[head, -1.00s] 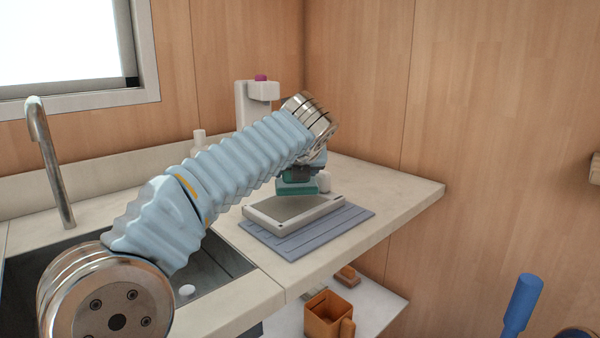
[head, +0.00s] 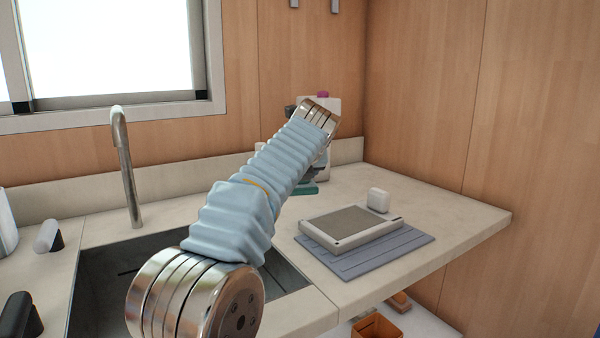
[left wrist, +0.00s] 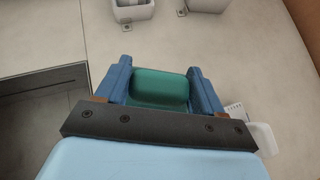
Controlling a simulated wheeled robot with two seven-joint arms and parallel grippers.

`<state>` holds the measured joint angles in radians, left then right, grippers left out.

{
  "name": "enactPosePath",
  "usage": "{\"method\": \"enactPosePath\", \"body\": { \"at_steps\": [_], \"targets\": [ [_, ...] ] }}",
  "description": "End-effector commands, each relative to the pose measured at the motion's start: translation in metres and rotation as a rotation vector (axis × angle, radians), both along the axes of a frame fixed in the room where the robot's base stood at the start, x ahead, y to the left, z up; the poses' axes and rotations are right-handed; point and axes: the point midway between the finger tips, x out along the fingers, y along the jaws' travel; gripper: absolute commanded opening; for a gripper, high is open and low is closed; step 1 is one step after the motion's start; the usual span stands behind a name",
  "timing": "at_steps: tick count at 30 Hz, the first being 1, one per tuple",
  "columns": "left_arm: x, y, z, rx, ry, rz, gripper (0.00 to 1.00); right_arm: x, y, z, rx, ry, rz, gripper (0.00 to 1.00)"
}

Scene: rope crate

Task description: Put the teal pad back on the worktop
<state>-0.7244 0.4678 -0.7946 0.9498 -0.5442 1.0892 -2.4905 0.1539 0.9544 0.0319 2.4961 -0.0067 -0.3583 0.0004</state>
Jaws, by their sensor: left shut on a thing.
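The teal pad (left wrist: 160,88) sits between the blue fingers of my left gripper (left wrist: 160,74), which is shut on it. In the head view a teal strip of the pad (head: 306,190) shows below my wrist, over the worktop (head: 440,190) behind and left of the grey-topped white tray-like unit (head: 352,240). My arm hides most of the gripper there. I cannot tell whether the pad touches the worktop. My right gripper is not in view.
The white unit lies on a blue-grey slatted mat (head: 395,258), with a small white block (head: 378,200) behind it. A white appliance with a purple knob (head: 323,96) stands at the back. The sink (head: 110,290) and tap (head: 127,165) are at left. The worktop's right part is clear.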

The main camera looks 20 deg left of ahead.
Motion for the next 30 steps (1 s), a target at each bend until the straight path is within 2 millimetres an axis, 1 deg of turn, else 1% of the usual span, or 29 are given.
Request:
{"method": "enactPosePath", "body": {
  "at_steps": [5, 15, 18, 23, 30],
  "targets": [
    [0.0, 0.0, -0.007, 0.001, 0.0, 0.001, 0.13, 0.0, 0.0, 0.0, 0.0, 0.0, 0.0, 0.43],
    [0.0, 0.0, -0.045, 0.001, 0.002, 0.0, 0.13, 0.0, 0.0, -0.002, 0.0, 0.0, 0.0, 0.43],
    [0.0, 0.0, -0.052, 0.001, 0.001, 0.0, 0.13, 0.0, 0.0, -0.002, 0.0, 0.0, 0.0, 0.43],
    [0.0, 0.0, -0.059, 0.0, 0.0, 0.0, 0.13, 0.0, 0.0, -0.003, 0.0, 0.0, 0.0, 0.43],
    [0.0, 0.0, -0.06, 0.0, 0.0, 0.0, 0.13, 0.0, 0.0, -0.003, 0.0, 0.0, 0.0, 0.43]
  ]
}}
